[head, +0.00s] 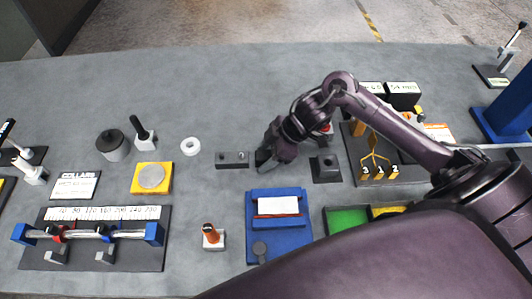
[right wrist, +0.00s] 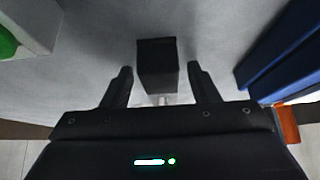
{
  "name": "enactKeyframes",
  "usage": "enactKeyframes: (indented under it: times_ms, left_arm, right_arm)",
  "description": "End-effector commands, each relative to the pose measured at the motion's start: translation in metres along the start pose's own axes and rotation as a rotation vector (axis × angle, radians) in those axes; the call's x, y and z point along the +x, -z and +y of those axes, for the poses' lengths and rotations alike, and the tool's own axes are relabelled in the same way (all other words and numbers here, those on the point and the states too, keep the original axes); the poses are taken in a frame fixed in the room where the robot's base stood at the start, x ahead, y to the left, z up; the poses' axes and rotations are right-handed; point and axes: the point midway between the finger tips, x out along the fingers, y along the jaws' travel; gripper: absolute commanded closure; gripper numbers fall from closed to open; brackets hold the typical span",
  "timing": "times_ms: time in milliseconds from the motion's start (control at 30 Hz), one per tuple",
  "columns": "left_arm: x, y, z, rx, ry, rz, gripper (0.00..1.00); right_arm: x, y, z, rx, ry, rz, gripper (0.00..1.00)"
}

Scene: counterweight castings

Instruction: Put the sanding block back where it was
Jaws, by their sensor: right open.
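A long dark grey block (head: 226,160) with small light studs on top lies on the grey table, just left of my right gripper (head: 263,160). I cannot tell for sure that it is the sanding block. In the right wrist view a dark block (right wrist: 157,62) shows end-on between the two spread fingers of the right gripper (right wrist: 160,78), with a gap on each side. A small light pin shows just below it there. The right gripper is open and low over the table. My left gripper does not show.
A blue tray (head: 290,240) with a white card lies just in front of my right gripper. A dark square stand (head: 325,178) is to its right. The table behind is clear.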

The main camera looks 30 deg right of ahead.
Motion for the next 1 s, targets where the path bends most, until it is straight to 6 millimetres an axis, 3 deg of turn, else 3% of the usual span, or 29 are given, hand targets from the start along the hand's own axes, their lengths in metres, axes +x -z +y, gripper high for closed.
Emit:
enactKeyframes:
  times_ms: [267, 700, 1000]
  left_arm:
    - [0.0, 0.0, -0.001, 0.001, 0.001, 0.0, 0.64]
    - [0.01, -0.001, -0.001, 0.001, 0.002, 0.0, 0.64]
    - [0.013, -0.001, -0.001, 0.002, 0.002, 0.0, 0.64]
  right_arm:
    - [-0.01, 0.002, 0.001, -0.002, -0.004, 0.0, 0.46]
    - [-0.097, 0.0, 0.0, -0.003, -0.002, -0.005, 0.46]
    - [-0.122, 0.001, 0.0, -0.001, 0.001, -0.001, 0.46]
